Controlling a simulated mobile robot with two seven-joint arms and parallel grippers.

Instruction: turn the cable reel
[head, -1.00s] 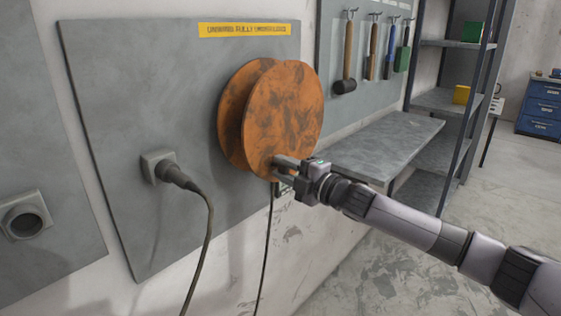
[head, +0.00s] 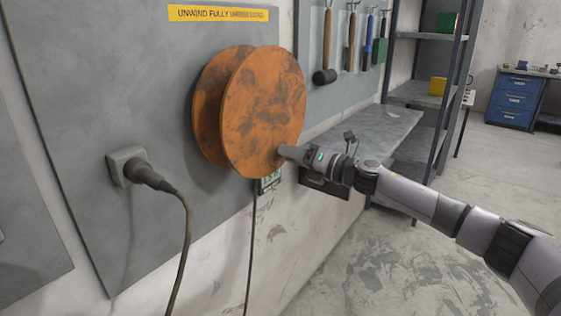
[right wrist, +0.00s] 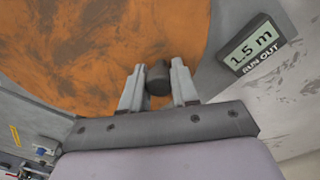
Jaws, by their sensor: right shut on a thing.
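The orange cable reel (head: 264,112), with dark smudges, is mounted on the grey wall panel. Its face fills the upper left of the right wrist view (right wrist: 90,60). My right gripper (head: 285,153) is at the reel's lower right edge. In the right wrist view its fingers are shut on a dark round knob (right wrist: 158,76) on the reel's face. A thin black cable (head: 249,245) hangs below the reel. My left gripper is not in view.
A plug with a thick cable (head: 186,235) sits in a wall socket (head: 122,165) left of the reel. A yellow sign (head: 218,13) above starts "UNWIND FULLY". A grey bench (head: 375,135), hanging tools and a shelf rack (head: 435,85) stand to the right. Floor in front is clear.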

